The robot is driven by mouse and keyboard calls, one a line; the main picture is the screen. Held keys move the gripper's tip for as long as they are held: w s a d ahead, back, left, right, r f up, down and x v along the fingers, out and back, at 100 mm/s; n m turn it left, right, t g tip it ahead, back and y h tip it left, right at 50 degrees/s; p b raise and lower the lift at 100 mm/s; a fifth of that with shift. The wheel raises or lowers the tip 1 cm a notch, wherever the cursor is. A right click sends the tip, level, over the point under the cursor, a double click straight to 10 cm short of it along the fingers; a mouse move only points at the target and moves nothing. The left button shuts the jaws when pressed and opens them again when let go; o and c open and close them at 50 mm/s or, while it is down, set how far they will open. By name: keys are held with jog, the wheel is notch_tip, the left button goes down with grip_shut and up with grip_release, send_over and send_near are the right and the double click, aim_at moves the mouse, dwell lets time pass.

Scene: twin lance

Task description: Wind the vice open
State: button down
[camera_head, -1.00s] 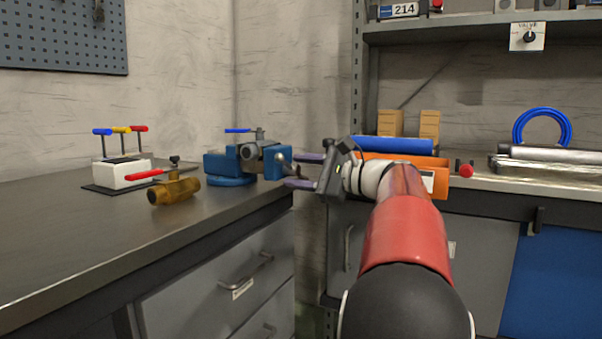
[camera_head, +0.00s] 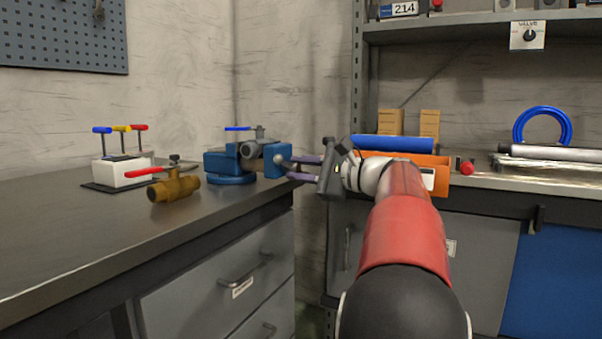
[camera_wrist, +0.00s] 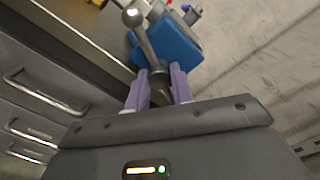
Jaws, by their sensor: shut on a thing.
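The blue vice (camera_head: 222,162) sits at the right end of the left workbench, with a grey pipe-like piece (camera_head: 248,151) at its jaws. Its handle, a metal bar with a ball end (camera_head: 281,160), is at the vice's right side. My gripper (camera_head: 298,168) reaches in from the right at the handle. In the wrist view the vice (camera_wrist: 172,42) lies beyond my gripper (camera_wrist: 159,88), whose purple fingers are shut on the handle bar (camera_wrist: 146,48). The bar's ball end (camera_wrist: 131,17) sticks out past the fingers. The bar's part between the fingers is partly hidden.
A brass valve with a red lever (camera_head: 174,188) and a white block with coloured handles (camera_head: 122,171) stand left of the vice. An orange bin (camera_head: 441,180) and a red ball-like knob (camera_head: 467,168) are on the right bench. Drawers (camera_head: 215,290) lie below the left bench.

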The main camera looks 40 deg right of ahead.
jog(key=c, duration=1.2)
grip_release()
jog(key=shift+s, duration=0.1)
jog(key=v, duration=0.7)
jog(key=shift+s+d+p, duration=0.15)
jog(key=shift+s+p, duration=0.15)
jog(key=shift+p, duration=0.05)
